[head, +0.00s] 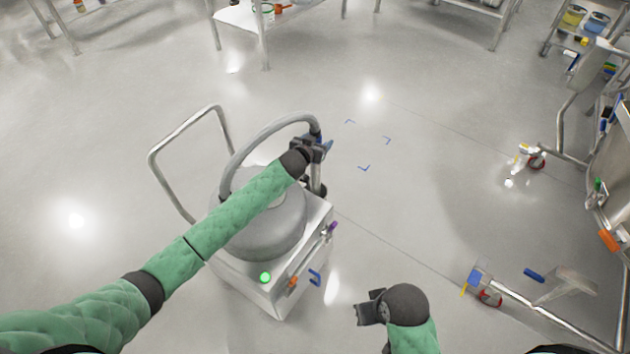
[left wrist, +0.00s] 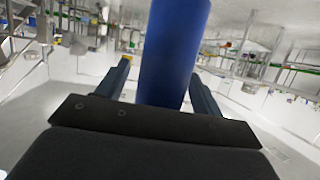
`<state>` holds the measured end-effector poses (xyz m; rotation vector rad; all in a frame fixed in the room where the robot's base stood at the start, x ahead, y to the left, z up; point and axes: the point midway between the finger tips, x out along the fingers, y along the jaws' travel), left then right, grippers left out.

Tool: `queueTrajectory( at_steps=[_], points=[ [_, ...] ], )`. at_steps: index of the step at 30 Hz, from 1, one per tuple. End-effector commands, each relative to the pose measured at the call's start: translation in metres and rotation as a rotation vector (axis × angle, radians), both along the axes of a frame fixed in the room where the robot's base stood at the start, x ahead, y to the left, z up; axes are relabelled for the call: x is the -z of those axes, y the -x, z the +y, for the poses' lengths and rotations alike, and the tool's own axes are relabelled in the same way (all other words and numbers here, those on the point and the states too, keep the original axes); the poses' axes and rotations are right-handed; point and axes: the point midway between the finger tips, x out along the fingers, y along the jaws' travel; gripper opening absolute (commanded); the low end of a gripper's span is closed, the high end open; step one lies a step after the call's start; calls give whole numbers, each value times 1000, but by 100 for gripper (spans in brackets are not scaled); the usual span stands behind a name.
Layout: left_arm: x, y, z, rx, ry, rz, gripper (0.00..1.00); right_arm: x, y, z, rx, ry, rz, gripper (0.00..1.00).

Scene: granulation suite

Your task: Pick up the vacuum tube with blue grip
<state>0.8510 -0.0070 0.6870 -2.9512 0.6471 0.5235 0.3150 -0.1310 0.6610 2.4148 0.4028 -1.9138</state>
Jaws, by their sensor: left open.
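The vacuum tube's blue grip (left wrist: 172,50) stands large between the two open fingers of my left gripper (left wrist: 160,88) in the left wrist view. A gap shows between the grip and the left finger; the right finger is close to it, and I cannot tell whether they touch. In the head view my left gripper (head: 318,148) is at the end of the grey hose (head: 245,140), over the right side of the vacuum unit (head: 265,225), and mostly hides the grip. My right gripper (head: 368,310) is at lower centre, apart from the unit; its jaw opening is unclear.
The vacuum unit has a metal push handle (head: 180,130) at its left and a green light (head: 265,277) on top. A metal cart frame (head: 545,325) with casters stands at the right. The floor (head: 420,200) between them is mostly clear. Tables stand at the back.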

Motion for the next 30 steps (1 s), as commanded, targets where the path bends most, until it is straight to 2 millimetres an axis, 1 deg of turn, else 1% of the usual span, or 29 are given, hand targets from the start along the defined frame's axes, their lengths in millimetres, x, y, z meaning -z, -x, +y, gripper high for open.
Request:
queueTrajectory(
  at_steps=[4,5,9,12,20,23,26,29,30],
  points=[
    [0,0,0,0,0,0,67,0,1,0,0,0,2,0],
    [0,0,0,0,0,0,63,0,0,0,0,0,2,0],
    [0,0,0,0,0,0,35,0,0,1,-1,-1,0,0],
    [0,0,0,0,0,0,18,0,0,1,-1,-1,-1,0],
    [-2,0,0,0,1,-2,18,-1,-1,2,-2,-2,-4,0],
    [-7,0,0,0,2,-2,18,0,-2,2,-1,-3,-7,0],
    [-19,0,0,0,3,-4,18,1,-3,3,-2,-7,-14,0],
    [-37,-1,0,0,3,-5,18,4,-4,6,-5,-14,-20,0],
    [-46,-1,0,0,3,-5,18,6,-4,8,-7,-17,-23,0]
  ],
)
